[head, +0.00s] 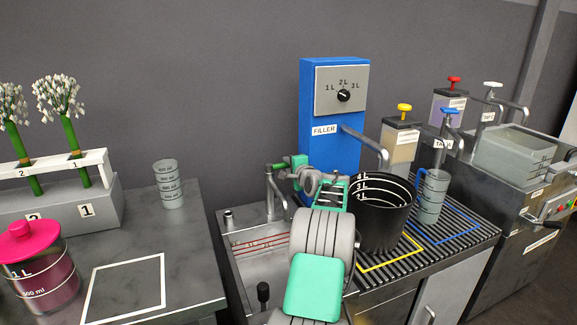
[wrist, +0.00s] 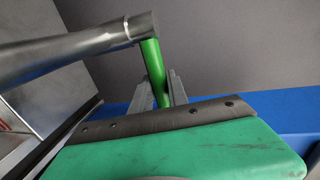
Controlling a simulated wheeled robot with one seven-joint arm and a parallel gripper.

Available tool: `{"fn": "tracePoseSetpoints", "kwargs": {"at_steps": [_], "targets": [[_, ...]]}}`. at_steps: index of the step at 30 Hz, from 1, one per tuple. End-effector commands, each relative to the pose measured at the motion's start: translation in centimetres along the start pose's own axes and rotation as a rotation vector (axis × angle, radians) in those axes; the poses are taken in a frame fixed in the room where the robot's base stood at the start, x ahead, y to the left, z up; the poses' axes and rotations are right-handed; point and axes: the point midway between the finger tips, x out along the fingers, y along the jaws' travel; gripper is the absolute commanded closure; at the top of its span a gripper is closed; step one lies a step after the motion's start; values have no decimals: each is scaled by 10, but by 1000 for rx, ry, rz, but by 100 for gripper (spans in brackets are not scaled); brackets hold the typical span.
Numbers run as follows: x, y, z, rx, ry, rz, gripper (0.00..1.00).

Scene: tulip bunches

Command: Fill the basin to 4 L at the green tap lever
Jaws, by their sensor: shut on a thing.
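I cannot tell the water level, and no stream is clear at the spout.
A black bucket (head: 383,225) stands on the slatted drainer close to my arm. Behind it is the blue filler (head: 329,160) with its dial. A grey jug (head: 431,195) stands further right. A black knob (head: 263,293) rises at the basin's front.

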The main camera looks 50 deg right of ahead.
Motion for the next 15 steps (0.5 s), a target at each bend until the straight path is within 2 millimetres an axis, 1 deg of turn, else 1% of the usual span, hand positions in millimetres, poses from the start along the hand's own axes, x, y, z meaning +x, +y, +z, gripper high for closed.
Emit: {"fn": "tracePoseSetpoints", "kwargs": {"at_steps": [1, 3, 15], "targets": [[0, 0, 0, 0, 0, 0, 96], [0, 0, 0, 0, 0, 0, 100], [0, 0, 0, 0, -1, 1, 100]]}}
